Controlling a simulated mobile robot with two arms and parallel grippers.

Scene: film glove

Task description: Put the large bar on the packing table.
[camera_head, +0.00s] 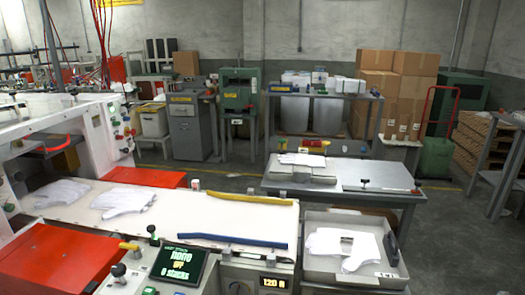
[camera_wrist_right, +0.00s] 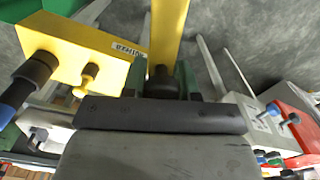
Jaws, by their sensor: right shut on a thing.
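In the right wrist view my right gripper (camera_wrist_right: 165,88) is shut on the dark end of an upright yellow piece (camera_wrist_right: 168,30), which looks like a bar. I cannot tell whether it is the large bar. In the head view a long yellow bar (camera_head: 250,197) and a long blue bar (camera_head: 232,241) lie on the white work surface, apart from each other. A grey table (camera_head: 375,175), perhaps the packing table, stands beyond on the right with white gloves (camera_head: 302,160) on its left part. Neither gripper shows in the head view.
A grey tray (camera_head: 350,272) with white gloves stands at the front right. White gloves (camera_head: 125,199) lie on the left of the work surface. In the wrist view a labelled yellow box (camera_wrist_right: 85,55) with dark knobs is close on the left. The grey table's right half is mostly bare.

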